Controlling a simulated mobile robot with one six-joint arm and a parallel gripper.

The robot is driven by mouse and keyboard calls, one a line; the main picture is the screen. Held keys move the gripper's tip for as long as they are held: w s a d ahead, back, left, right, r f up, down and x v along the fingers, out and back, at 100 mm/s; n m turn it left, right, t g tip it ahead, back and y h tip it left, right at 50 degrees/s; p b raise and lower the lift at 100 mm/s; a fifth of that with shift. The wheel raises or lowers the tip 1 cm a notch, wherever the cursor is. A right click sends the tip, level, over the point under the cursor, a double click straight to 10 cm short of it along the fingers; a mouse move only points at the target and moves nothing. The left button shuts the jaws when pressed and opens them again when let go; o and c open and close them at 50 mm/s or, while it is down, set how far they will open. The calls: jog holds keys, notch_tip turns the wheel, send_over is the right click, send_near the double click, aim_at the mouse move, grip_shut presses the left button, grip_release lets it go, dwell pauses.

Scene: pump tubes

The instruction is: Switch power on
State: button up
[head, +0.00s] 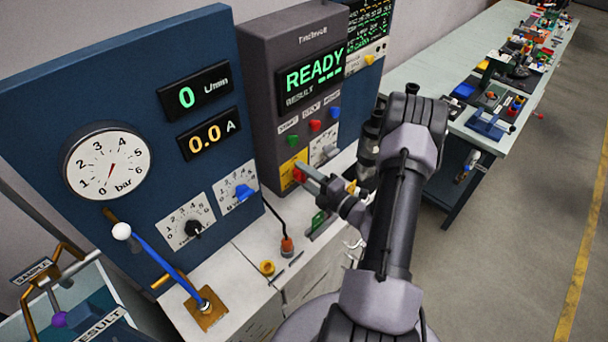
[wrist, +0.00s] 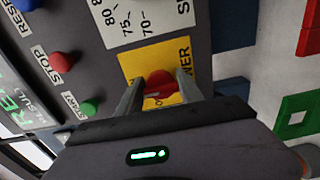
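The power switch is a red knob (wrist: 159,85) on a yellow plate (wrist: 136,66), whose visible letters read "WER" in the wrist view. In the head view the red knob (head: 299,174) shows low on the front of the dark grey panel. My gripper (wrist: 159,88) points at the plate with one finger on each side of the knob. The fingers are apart, and I cannot tell whether they touch the knob. In the head view my gripper (head: 305,177) partly covers the yellow plate (head: 290,165). The display (head: 315,77) reads "READY".
Green, red and blue buttons (head: 315,126) sit above the power plate. A white dial plate (head: 323,149) is beside it. A blue panel (head: 120,200) with a pressure gauge (head: 107,163) and a blue lever (head: 165,262) stand to the left. A cluttered workbench (head: 470,110) stands at right.

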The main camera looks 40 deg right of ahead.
jog(key=o, duration=0.4)
jog(key=s, duration=0.5)
jog(key=s+d, duration=0.1)
jog(key=s, duration=0.5)
jog(key=s+p, duration=0.1)
jog(key=s, duration=0.5)
jog(key=shift+s+d, duration=0.15)
jog(key=shift+s, duration=0.05)
